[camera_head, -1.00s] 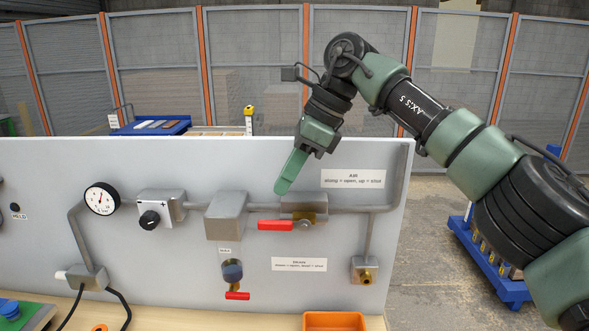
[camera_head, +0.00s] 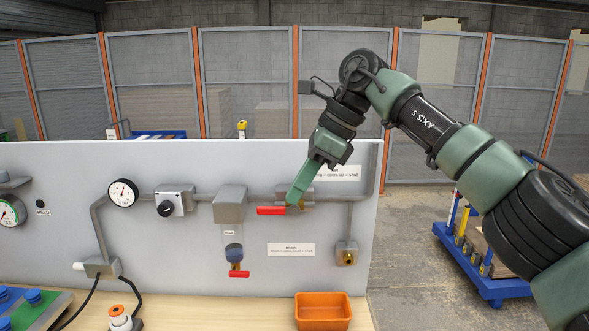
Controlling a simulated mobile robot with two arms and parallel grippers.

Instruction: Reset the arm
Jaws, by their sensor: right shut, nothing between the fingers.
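My right gripper (camera_head: 295,201) is shut and empty. Its green fingers point down and left, in front of the grey panel (camera_head: 60,240). The fingertips overlap the right end of the red air valve handle (camera_head: 270,210) in the picture. I cannot tell whether they touch it. The red handle lies level, along the pipe. The gripper and wrist hide part of the air label (camera_head: 347,175) and part of the valve body. My left gripper is not in view.
A pressure gauge (camera_head: 123,192), a black knob (camera_head: 166,208) and a lower red drain handle (camera_head: 239,274) are on the panel. An orange bin (camera_head: 322,311) stands on the wooden bench (camera_head: 200,319). A blue cart (camera_head: 485,287) stands right of the panel. Mesh fencing is behind.

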